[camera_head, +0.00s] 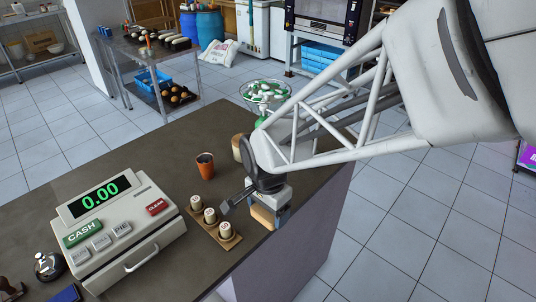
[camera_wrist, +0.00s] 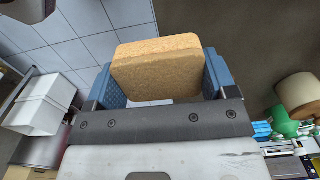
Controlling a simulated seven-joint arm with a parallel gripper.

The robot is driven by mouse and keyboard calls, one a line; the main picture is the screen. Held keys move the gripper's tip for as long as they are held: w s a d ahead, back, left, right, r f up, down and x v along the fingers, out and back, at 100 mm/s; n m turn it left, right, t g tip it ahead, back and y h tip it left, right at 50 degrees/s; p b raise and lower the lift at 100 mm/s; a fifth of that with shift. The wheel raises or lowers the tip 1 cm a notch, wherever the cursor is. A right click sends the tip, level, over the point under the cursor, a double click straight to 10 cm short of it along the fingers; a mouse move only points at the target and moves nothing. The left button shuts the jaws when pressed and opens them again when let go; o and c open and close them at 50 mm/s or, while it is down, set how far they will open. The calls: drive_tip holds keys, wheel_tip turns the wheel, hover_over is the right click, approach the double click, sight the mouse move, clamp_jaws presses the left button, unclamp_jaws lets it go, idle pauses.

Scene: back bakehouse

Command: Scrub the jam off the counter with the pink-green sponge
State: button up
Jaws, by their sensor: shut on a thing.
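My gripper (camera_head: 268,212) is low at the right edge of the dark counter (camera_head: 130,165). It is shut on a tan, cork-coloured block (camera_head: 262,217). In the wrist view the block (camera_wrist: 157,68) sits between the two blue fingers of my gripper (camera_wrist: 160,85); it has rounded corners and looks two-layered. I cannot tell whether the block touches the counter. I see no pink and green sponge and no jam; my arm and gripper hide part of the counter.
A wooden board with several small pots (camera_head: 209,215) lies just left of my gripper. An orange cup (camera_head: 205,167) and a beige jar (camera_head: 236,148) stand behind it. A green scale with a filled bowl (camera_head: 264,92) is farther back; a cash register (camera_head: 122,232) is at left.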

drive_tip(key=w+r, duration=0.1)
drive_tip(key=w, duration=1.8)
drive_tip(key=shift+w+a+r, duration=0.15)
drive_tip(key=shift+w+a, duration=0.1)
drive_tip(key=shift+w, duration=0.1)
